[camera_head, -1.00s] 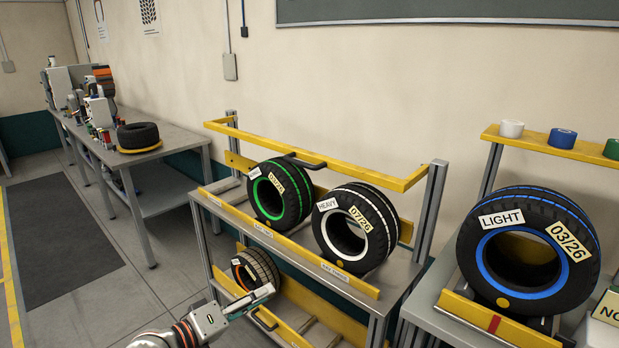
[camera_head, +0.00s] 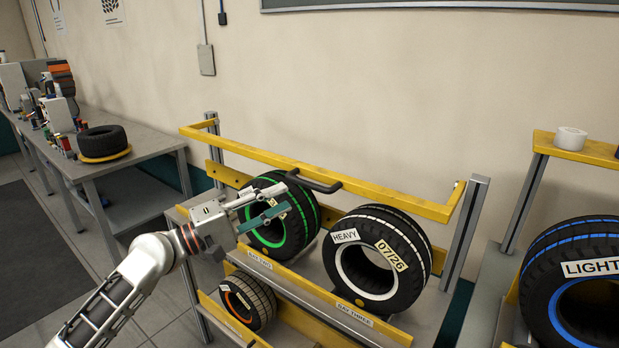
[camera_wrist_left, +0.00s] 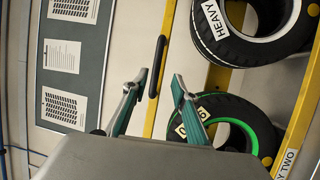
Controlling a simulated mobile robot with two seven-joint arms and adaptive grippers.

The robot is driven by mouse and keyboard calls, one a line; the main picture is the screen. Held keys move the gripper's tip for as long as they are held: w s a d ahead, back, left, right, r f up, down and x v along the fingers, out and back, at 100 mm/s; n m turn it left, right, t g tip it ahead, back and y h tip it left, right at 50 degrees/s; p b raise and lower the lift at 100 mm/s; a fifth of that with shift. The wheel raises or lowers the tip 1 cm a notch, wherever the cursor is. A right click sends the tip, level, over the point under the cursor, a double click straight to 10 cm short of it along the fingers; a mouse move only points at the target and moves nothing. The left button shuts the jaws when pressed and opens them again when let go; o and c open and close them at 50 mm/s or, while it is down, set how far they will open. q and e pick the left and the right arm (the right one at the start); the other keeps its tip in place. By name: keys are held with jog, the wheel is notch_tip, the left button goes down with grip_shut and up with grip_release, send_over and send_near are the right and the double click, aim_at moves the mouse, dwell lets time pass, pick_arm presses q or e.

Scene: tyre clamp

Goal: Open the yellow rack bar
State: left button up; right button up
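The yellow rack bar (camera_head: 395,196) runs lengthwise across the rack above the two upper tyres. Its dark handle (camera_head: 313,183) sits near the middle. In the left wrist view the handle (camera_wrist_left: 157,66) stands upright in the picture beside the yellow bar (camera_wrist_left: 166,45), beyond the fingertips. My left gripper (camera_head: 280,202) is open and empty, in front of the green-striped tyre (camera_head: 268,232), just left of and below the handle. Its two teal-padded fingers (camera_wrist_left: 157,82) are spread apart in the wrist view, and the handle lies between their lines, not touched. My right gripper is not in view.
The white-striped HEAVY tyre (camera_head: 365,268) stands right of the green one, and a smaller orange-ringed tyre (camera_head: 248,303) is below. A grey upright post (camera_head: 467,232) ends the rack at right. The blue-striped LIGHT tyre (camera_head: 537,290) stands farther right.

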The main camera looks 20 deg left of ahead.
aim_at(307, 185)
pick_arm(q)
jog(key=x, duration=0.2)
jog(key=p+x, duration=0.1)
jog(key=x, duration=0.1)
jog(key=r+p+x, duration=0.1)
jog(key=x, duration=0.1)
jog(key=shift+w+d, duration=0.2)
jog(key=shift+d, duration=0.05)
jog(key=shift+w+d, duration=0.45)
jog(key=shift+w, duration=0.05)
grip_shut()
